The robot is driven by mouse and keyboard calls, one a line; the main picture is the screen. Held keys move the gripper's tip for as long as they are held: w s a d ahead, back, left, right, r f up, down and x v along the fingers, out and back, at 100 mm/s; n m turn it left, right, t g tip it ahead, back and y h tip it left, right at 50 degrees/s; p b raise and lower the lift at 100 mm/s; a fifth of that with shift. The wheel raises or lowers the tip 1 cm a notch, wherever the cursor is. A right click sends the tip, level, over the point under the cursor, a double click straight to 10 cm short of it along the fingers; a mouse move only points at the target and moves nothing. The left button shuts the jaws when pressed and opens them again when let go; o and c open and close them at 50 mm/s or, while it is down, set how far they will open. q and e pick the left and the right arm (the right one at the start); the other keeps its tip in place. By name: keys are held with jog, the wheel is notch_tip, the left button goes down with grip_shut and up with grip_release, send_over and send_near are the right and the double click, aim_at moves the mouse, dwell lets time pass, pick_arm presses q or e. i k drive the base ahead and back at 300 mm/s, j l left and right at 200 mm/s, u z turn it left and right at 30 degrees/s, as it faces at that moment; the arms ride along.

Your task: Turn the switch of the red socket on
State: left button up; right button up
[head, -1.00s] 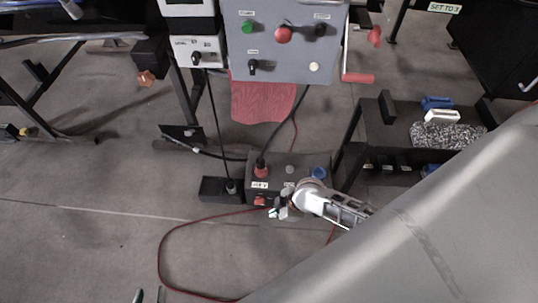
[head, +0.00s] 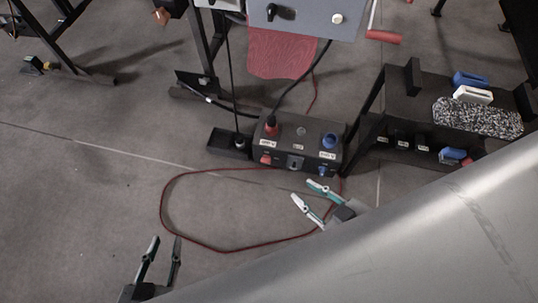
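The black socket box (head: 300,150) stands on the floor in the middle of the head view. Its red socket (head: 271,128), with a black cable plugged in, is on the top left. A small red switch (head: 265,159) is on the front face below it; I cannot tell its position. A blue socket (head: 329,141) and a blue switch (head: 322,171) are on the right. My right gripper (head: 305,192) is open and empty in front of the box, apart from the red switch.
A red cable (head: 164,225) loops over the floor in front of the box. A black tray (head: 222,142) touches or nearly touches its left side. A dark shelf (head: 400,115) stands at the right. The floor at left is mostly clear.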

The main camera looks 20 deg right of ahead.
aim_at(266, 159)
jog(key=i+l, duration=0.1)
jog(key=l, duration=0.2)
jog(key=i+l, duration=0.1)
jog(key=l, duration=0.25)
jog(key=i+l, duration=0.1)
jog(key=l, duration=0.2)
jog(key=l+u, duration=0.1)
jog(key=u, duration=0.3)
jog(key=l+u, duration=0.15)
jog(key=u, duration=0.3)
jog(key=l+u, duration=0.1)
jog(key=u, duration=0.3)
jog(key=l+u, duration=0.15)
jog(key=u, duration=0.25)
jog(key=l+u, duration=0.1)
jog(key=u, duration=0.3)
jog(key=k+l, duration=0.25)
